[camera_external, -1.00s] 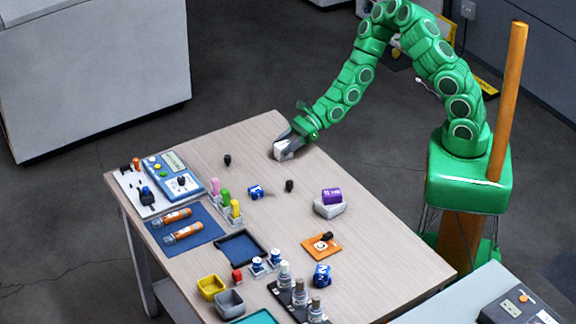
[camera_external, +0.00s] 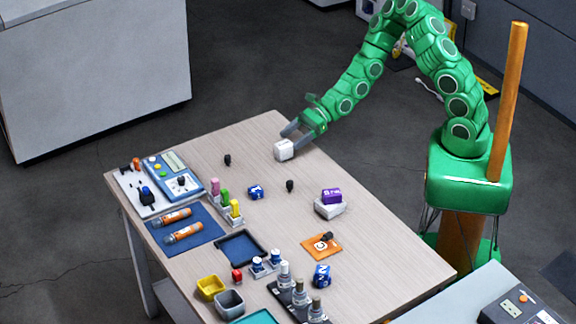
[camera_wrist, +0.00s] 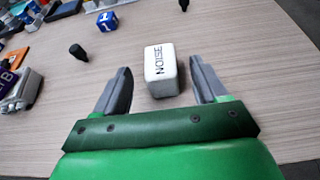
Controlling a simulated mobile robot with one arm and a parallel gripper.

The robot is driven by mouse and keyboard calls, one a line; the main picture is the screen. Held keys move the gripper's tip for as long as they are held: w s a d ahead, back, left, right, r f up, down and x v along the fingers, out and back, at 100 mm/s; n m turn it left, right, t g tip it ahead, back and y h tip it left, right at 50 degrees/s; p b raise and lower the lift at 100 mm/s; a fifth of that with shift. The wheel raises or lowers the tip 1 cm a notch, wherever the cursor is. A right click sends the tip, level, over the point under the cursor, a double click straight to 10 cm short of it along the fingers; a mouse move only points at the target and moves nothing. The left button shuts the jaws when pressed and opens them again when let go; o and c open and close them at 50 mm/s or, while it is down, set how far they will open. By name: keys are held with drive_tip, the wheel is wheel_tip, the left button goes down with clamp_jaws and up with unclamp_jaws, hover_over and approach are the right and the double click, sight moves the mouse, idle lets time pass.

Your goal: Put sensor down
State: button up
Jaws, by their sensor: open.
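The sensor is a small white block (camera_external: 284,149) standing on the table (camera_external: 190,262) near its far edge. In the wrist view the white block (camera_wrist: 161,70) bears the word "NOISE" on its top. My gripper (camera_external: 291,138) is open, its grey fingers spread apart. In the wrist view my gripper (camera_wrist: 161,84) has one finger to each side of the block's near end, with gaps on both sides. The block rests on the wood and is not held.
Small black knobs (camera_external: 227,160) (camera_external: 290,186) and a blue cube (camera_external: 256,191) stand on the table. A purple block (camera_external: 331,195) sits on a pale block (camera_external: 329,209). Trays, bins and instruments crowd the left and front. Wood around the white block is clear.

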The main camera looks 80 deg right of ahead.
drive_tip(key=shift+v, duration=4)
drive_tip(key=s+a+r+n+g+y, duration=0.3)
drive_tip(key=a+r+n+g, duration=0.1)
drive_tip(key=a+r+n, duration=0.7)
drive_tip(key=s+a+r+n+g, duration=0.55)
drive_tip(key=s+r, duration=0.25)
drive_tip(key=s, duration=0.2)
drive_tip(key=s+d+r+n+h, duration=0.2)
drive_tip(key=s+d+n+h, duration=0.1)
drive_tip(key=s, duration=0.4)
drive_tip(key=s+d+r+n+g+h, duration=0.1)
drive_tip(key=s+d+r+n+h, duration=0.1)
drive_tip(key=s+d+n+h, duration=0.2)
drive_tip(key=s+d+r+n+h, duration=0.2)
drive_tip(key=s+d+n+h, duration=0.1)
drive_tip(key=s, duration=0.8)
drive_tip(key=shift+d+r+g+h, duration=0.35)
drive_tip(key=shift+d+h, duration=0.35)
drive_tip(key=shift+h, duration=0.5)
drive_tip(key=shift+n, duration=0.25)
